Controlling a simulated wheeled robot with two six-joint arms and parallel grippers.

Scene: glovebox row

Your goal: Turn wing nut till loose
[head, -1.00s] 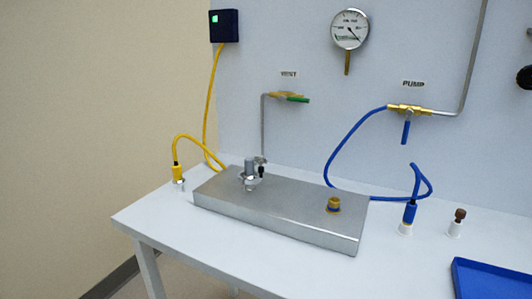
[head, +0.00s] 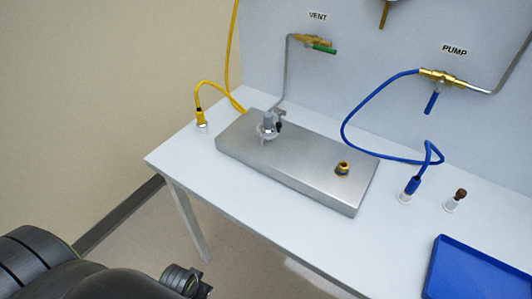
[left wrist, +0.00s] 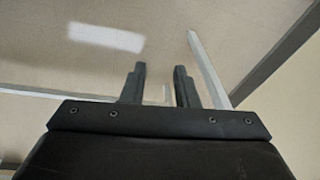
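A silver clamp (head: 267,134) sits around a short grey upright fitting (head: 268,118) at the far left of a flat metal box (head: 310,172). A small dark piece (head: 279,127) at the clamp's right side may be the wing nut; it is too small to be sure. My left arm comes in at the lower left of the head view, well short of the table. In the left wrist view my left gripper (left wrist: 160,68) has its two fingers apart with nothing between them. It faces the floor and a table leg. My right gripper is not in view.
A brass port (head: 342,169) stands on the box's right. A yellow cable plug (head: 201,121) is left of the box. A blue hose plug (head: 410,188), a brown-topped holder (head: 457,198) and a blue tray (head: 474,274) are to the right. The table front (head: 246,218) is clear.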

